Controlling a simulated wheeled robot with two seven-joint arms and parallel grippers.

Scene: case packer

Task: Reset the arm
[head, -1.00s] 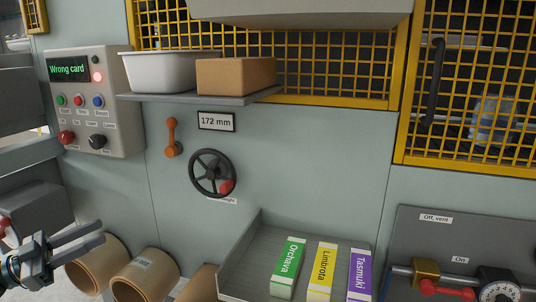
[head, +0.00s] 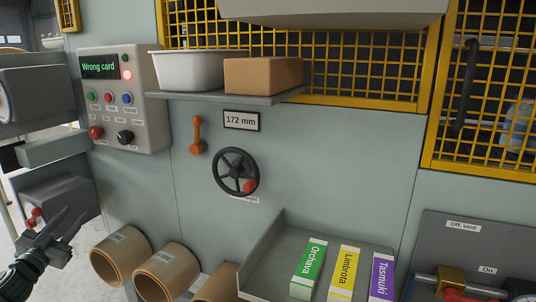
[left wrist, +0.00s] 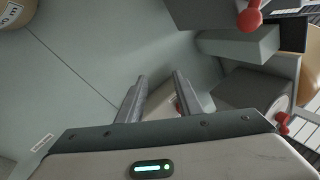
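My left gripper (head: 66,232) is at the lower left of the head view, in front of the grey machine parts. Its two fingers are apart with nothing between them; the left wrist view also shows the gripper (left wrist: 158,88) open and empty. The rest of my left arm is mostly cut off by the picture edge. My right gripper is in neither view.
A control panel (head: 136,133) reads "Wrong card" with a red light lit. A shelf (head: 225,98) holds a white tub (head: 185,70) and a brown box (head: 262,76). Cardboard rolls (head: 120,256) lie low, near my left gripper. A tray (head: 262,262) holds three labelled cartons.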

